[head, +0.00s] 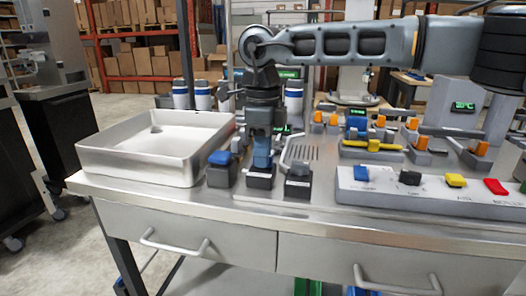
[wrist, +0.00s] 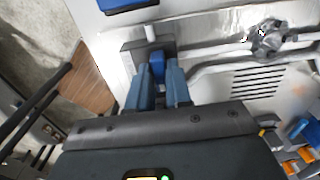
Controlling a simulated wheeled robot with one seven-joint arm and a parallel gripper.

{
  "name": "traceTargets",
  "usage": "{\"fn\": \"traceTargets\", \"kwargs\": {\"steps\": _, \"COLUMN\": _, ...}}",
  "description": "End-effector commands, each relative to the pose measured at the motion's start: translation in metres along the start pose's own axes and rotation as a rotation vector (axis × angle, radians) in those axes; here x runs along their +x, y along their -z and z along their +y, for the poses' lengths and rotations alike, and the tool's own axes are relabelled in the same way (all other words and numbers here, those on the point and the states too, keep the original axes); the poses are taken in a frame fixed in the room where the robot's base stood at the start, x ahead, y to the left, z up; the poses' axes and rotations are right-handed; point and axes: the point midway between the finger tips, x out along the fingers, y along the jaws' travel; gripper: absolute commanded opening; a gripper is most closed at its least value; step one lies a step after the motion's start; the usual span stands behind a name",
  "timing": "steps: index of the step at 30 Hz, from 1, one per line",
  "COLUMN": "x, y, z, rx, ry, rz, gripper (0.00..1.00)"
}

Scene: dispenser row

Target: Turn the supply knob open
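My gripper (head: 262,158) points down over the middle of three small dark boxes (head: 260,182) at the bench's front edge. In the wrist view its two blue fingers (wrist: 159,75) stand on either side of a narrow blue knob (wrist: 157,62) on that box, with no clear gap beside it. The gripper looks shut on this knob. The fingers hide most of the knob in the head view. The small label on the box is unreadable, so I cannot confirm that it is the supply knob.
A blue-topped box (head: 220,170) stands close on the left and a dark-topped box (head: 298,182) on the right. A metal tray (head: 140,165) lies further left. A panel with coloured buttons (head: 420,198) and a slotted drain plate (head: 312,150) are to the right.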

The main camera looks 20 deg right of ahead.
Motion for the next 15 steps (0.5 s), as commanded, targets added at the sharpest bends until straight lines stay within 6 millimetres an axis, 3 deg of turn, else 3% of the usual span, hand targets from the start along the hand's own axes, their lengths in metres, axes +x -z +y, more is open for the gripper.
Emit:
{"fn": "traceTargets", "kwargs": {"steps": 6, "x": -0.0001, "y": 0.0000, "z": 0.0001, "rx": 0.000, "ry": 0.000, "rz": 0.000, "gripper": 0.00}}
{"fn": "traceTargets", "kwargs": {"steps": 15, "x": -0.0003, "y": 0.0000, "z": 0.0002, "rx": -0.008, "ry": -0.001, "rz": 0.000, "gripper": 0.00}}
